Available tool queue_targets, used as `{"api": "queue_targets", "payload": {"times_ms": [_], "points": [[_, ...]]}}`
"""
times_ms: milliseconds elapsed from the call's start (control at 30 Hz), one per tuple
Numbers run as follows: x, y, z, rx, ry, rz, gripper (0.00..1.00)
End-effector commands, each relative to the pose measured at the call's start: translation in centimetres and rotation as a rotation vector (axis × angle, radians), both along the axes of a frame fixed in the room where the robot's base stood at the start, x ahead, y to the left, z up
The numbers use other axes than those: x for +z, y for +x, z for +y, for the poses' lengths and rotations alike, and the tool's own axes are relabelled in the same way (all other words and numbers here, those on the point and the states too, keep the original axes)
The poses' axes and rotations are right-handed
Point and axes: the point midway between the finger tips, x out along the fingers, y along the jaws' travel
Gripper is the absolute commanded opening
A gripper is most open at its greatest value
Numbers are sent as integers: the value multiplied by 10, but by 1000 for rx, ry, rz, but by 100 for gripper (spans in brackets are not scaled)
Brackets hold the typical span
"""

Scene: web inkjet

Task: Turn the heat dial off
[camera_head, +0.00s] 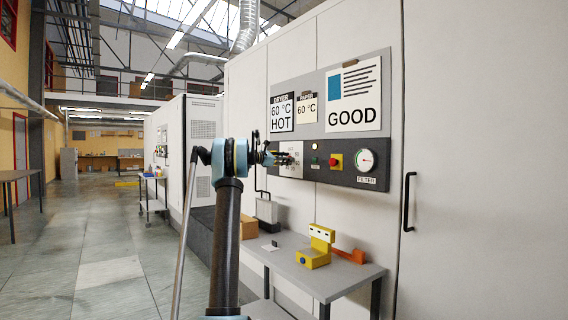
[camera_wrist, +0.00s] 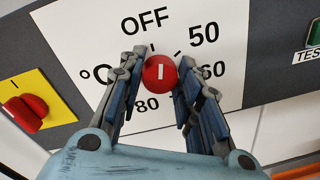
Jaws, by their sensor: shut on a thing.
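The heat dial (camera_wrist: 160,73) is a round red knob with a white line, on a white plate (camera_wrist: 75,45) marked OFF, 50, 60, 80 and °C. My gripper (camera_wrist: 160,76) has one finger on each side of the knob and is shut on it. In the wrist view the white line stands nearly upright, with OFF above it and slightly left; which end is the pointer is unclear. In the head view my gripper (camera_head: 281,158) is at the left part of the dark control panel (camera_head: 345,178) and hides the dial.
A red switch on a yellow plate (camera_wrist: 26,112) is left of the dial in the wrist view. The panel also has a green button (camera_head: 315,160), a red-and-yellow knob (camera_head: 336,160) and a gauge (camera_head: 366,160). A grey table (camera_head: 330,280) with a yellow device (camera_head: 316,248) stands below.

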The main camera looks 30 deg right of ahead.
Motion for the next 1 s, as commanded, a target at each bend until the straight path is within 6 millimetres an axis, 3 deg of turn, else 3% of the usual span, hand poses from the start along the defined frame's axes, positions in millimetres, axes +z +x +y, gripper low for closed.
{"api": "queue_targets", "payload": {"times_ms": [400,1000], "points": [[-1,4,2,6,-19,244,8],[-1,4,2,7,-24,303,8]]}}
